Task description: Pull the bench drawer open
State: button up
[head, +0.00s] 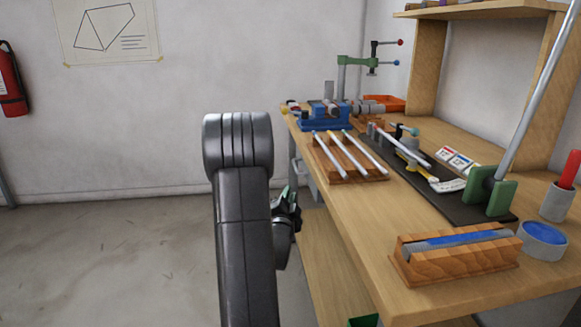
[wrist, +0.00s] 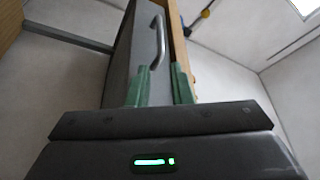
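The drawer's grey front (wrist: 125,60) shows in the wrist view, below the bench's wooden edge, with a metal bar handle (wrist: 160,40) on it. My gripper (wrist: 161,82) is open, its two green fingers apart with nothing seen between them. The handle lies just beyond the fingertips, its near end close to the left finger; I cannot tell whether they touch. In the head view my gripper (head: 286,200) is partly hidden behind my dark arm, beside the bench's left side. The arm hides most of the drawer there, and I cannot see a gap showing it open.
The wooden bench top (head: 350,215) carries a blue vise (head: 325,115), a wooden rack with metal rods (head: 345,160), a dark jig board (head: 440,195) and a wooden block with a blue-topped piece (head: 455,255). A lower shelf (head: 330,255) lies below. The floor at left (head: 100,260) is clear.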

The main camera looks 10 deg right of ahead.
aim_at(296, 168)
jog(key=x, duration=1.3)
jog(key=shift+r, duration=0.1)
grip_shut()
